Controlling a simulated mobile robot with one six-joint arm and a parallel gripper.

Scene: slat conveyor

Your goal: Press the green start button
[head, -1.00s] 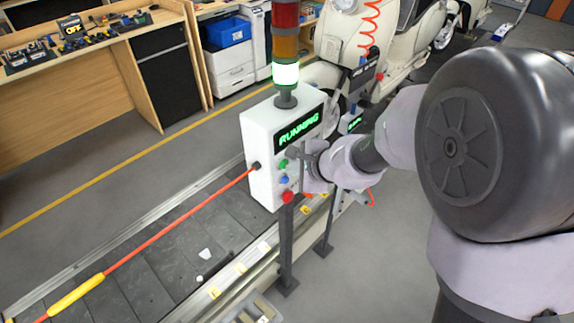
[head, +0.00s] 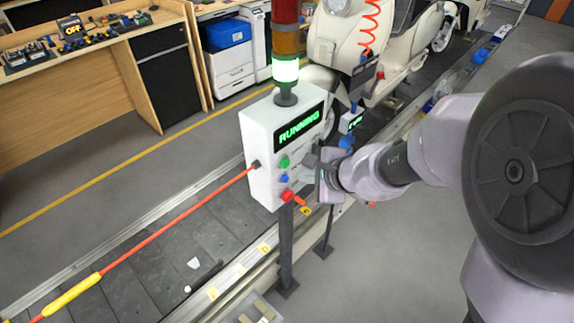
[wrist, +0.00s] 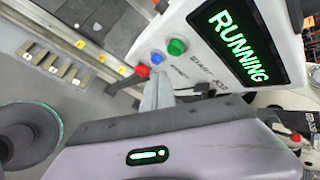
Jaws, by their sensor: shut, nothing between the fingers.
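The green start button (head: 284,162) is on the front of a white control box (head: 262,165), above a blue button (head: 284,178) and a red button (head: 288,196). The box's display (head: 299,126) reads RUNNING in green. My gripper (head: 307,160) is shut and empty, just right of the buttons and apart from the green one. In the wrist view, the green button (wrist: 176,47) is fully visible beyond my gripper (wrist: 157,82), with the blue button (wrist: 157,57) and red button (wrist: 141,70) to its lower left.
A stack light (head: 286,70) on the box glows green in its lowest section. A red cord (head: 170,222) runs from the box's left side. The slat conveyor (head: 130,285) passes behind the box and carries a cream scooter (head: 335,45). Open floor (head: 400,270) lies at the lower right.

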